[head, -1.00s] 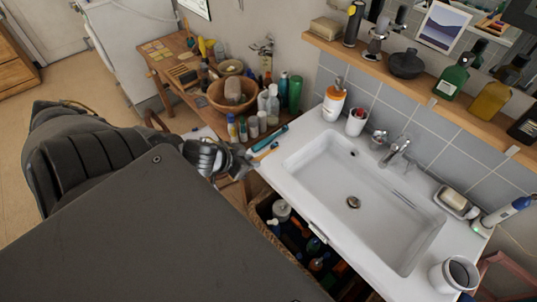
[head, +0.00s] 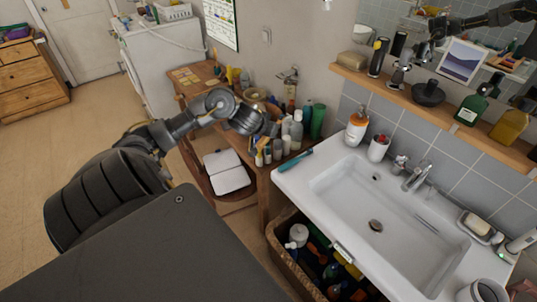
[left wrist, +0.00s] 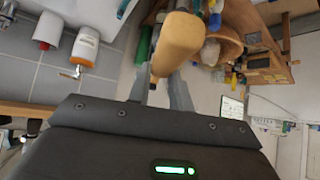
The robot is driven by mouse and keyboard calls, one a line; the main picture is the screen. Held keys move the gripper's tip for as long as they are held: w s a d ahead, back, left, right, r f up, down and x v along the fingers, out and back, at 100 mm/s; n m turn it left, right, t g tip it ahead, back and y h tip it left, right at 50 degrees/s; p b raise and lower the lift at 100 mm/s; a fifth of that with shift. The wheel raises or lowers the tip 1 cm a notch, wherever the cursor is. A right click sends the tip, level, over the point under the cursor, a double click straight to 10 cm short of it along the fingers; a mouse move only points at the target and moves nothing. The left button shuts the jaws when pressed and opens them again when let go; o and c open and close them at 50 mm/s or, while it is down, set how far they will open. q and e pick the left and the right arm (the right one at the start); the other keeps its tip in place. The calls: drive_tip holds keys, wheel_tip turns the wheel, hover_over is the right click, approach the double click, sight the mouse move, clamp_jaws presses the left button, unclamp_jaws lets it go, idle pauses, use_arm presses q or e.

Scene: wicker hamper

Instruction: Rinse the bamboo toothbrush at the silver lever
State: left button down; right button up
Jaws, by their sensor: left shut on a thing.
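My left gripper (head: 268,130) is raised beside the left end of the sink counter, in front of the bottles. In the left wrist view its fingers (left wrist: 165,92) are shut on a tan, wood-coloured piece, which I take as the bamboo toothbrush (left wrist: 178,45). It is seen close up and end-on, so its bristles are hidden. In the head view only a small tan bit shows at the fingertips. The silver lever tap (head: 417,176) stands at the back of the white basin (head: 345,205), well to the right of the gripper. My right gripper is not in view.
A teal toothbrush (head: 295,160) lies on the counter's left end. An orange-and-white dispenser (head: 356,126) and a white cup (head: 379,148) stand between it and the tap. A wooden shelf (head: 455,123) runs above. A crate of bottles (head: 290,265) sits below.

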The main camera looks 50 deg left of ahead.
use_arm(q)
drive_tip(key=w+a+r+n+g+y, duration=0.4)
drive_tip(key=w+a+n, duration=0.3)
drive_tip(key=w+a, duration=0.55)
drive_tip(key=s+d+f, duration=0.3)
drive_tip(key=s+d, duration=0.1)
drive_tip(key=s, duration=0.5)
drive_tip(key=s+d+r+m+t+h, duration=0.1)
drive_tip(key=d+r+m+t+h, duration=0.15)
drive_tip(key=d, duration=1.05)
drive_tip(key=d+r+m+t+h, duration=0.15)
drive_tip(key=d+m, duration=0.25)
drive_tip(key=d, duration=0.9)
drive_tip(key=s+d+f+m+h+b, duration=0.1)
drive_tip(key=s+d+f+m+b, duration=0.1)
drive_tip(key=d, duration=0.4)
drive_tip(key=s+d+f+m+h+b, duration=0.2)
drive_tip(key=s+d+b, duration=0.2)
drive_tip(key=d+b, duration=0.2)
drive_tip(key=shift+s+d+t+b, duration=0.3)
drive_tip(key=shift+s+d+b, duration=0.05)
drive_tip(key=shift+d, duration=0.1)
